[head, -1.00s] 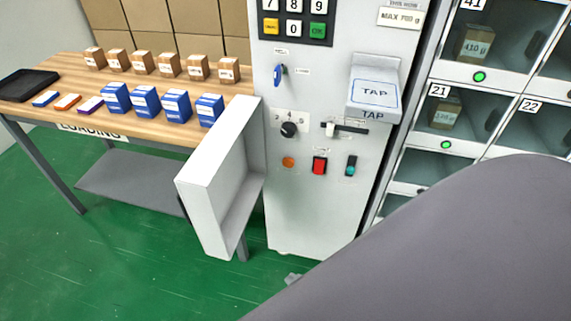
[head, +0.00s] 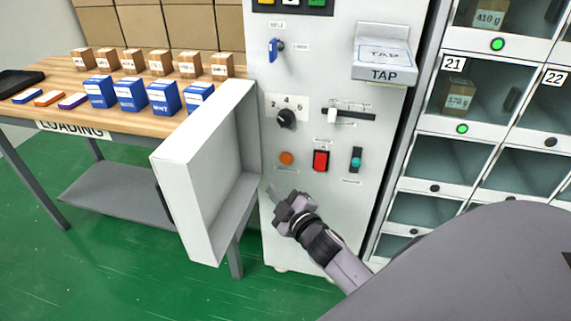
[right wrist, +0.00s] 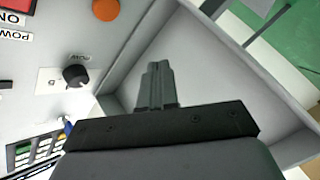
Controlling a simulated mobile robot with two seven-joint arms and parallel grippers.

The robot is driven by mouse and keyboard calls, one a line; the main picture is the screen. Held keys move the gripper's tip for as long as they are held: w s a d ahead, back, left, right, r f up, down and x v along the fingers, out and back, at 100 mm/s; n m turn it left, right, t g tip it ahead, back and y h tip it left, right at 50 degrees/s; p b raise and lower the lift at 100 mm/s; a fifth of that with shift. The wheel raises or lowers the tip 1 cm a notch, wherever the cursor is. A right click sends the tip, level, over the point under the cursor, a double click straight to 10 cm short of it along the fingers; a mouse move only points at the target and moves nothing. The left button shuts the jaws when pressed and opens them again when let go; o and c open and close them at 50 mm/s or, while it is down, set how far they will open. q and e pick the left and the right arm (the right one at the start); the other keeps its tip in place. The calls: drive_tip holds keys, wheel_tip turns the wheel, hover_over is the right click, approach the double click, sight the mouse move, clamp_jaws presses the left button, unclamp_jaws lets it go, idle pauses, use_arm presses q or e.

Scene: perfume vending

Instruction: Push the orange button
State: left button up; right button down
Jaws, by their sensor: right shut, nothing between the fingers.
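The round orange button (head: 286,158) sits on the grey front panel of the machine, left of a red switch. It also shows at the top of the right wrist view (right wrist: 105,9). My right gripper (head: 272,190) is in front of the panel, below and slightly left of the orange button in the head view. Its fingers are shut together and empty, as the right wrist view (right wrist: 157,72) shows, and they appear apart from the button. My left gripper is not in view.
An open white door (head: 205,175) juts out from the panel just left of my right gripper. A red switch (head: 320,160), a green-lit switch (head: 356,160) and a black knob (head: 287,118) are close by. A wooden table (head: 130,115) with boxes stands left.

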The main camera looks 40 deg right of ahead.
sight(286, 159)
drive_tip(key=shift+w+d+b, duration=0.35)
drive_tip(key=shift+w+d, duration=1.1)
drive_tip(key=shift+d, duration=0.25)
drive_tip(key=shift+w+d+b, duration=0.35)
drive_tip(key=shift+w+d, duration=1.05)
drive_tip(key=shift+d, duration=0.25)
drive_tip(key=shift+w+d, duration=0.1)
drive_tip(key=shift+w+d, duration=0.15)
drive_tip(key=shift+d, duration=0.05)
